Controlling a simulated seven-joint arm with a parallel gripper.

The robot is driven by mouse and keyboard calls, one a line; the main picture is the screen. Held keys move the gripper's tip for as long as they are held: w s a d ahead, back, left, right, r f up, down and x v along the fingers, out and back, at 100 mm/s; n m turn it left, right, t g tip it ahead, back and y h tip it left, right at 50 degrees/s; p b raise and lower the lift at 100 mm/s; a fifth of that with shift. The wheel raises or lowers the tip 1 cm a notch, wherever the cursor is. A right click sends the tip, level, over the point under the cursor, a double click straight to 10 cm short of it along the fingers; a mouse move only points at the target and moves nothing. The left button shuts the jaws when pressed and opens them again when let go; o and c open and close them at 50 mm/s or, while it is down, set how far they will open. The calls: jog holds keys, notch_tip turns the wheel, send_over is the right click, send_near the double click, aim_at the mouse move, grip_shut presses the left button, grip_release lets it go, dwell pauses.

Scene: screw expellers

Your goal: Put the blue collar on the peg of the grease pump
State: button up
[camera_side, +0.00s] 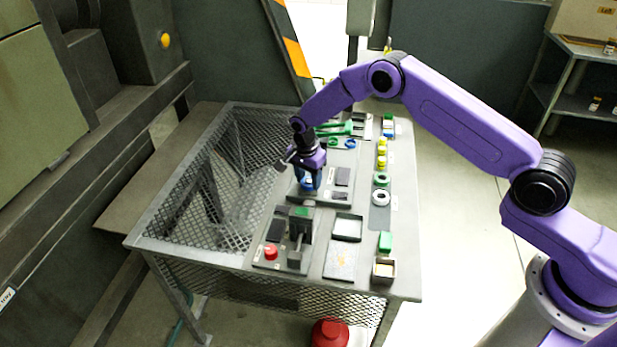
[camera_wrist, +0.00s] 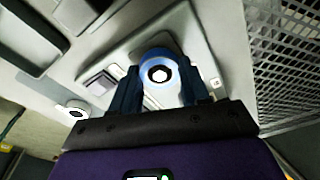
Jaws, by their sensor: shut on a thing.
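My gripper (camera_side: 309,186) is low over a grey plate (camera_side: 333,195) in the middle of the bench. It is shut on the blue collar (camera_wrist: 157,54), with one dark finger on each side of it. In the side view the collar (camera_side: 307,183) shows as a small bit of blue between the fingers. In the wrist view the collar's opening holds a white spot with a dark edge. I cannot tell whether this is a peg inside the collar. The grease pump is not clearly told apart from the plate, and its peg is not clearly seen.
A fixture with a red button (camera_side: 271,252) stands in front of my gripper. Dark blocks (camera_side: 342,176) sit close on its right. Yellow parts (camera_side: 382,152), a white ring (camera_side: 380,198) and an open box (camera_side: 384,269) line the right side. A mesh-covered section (camera_side: 225,185) lies left.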

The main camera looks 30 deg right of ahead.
jog(key=shift+f, duration=0.1)
dwell(0.3)
jog(key=o, duration=1.6)
jog(key=shift+r, duration=4.5)
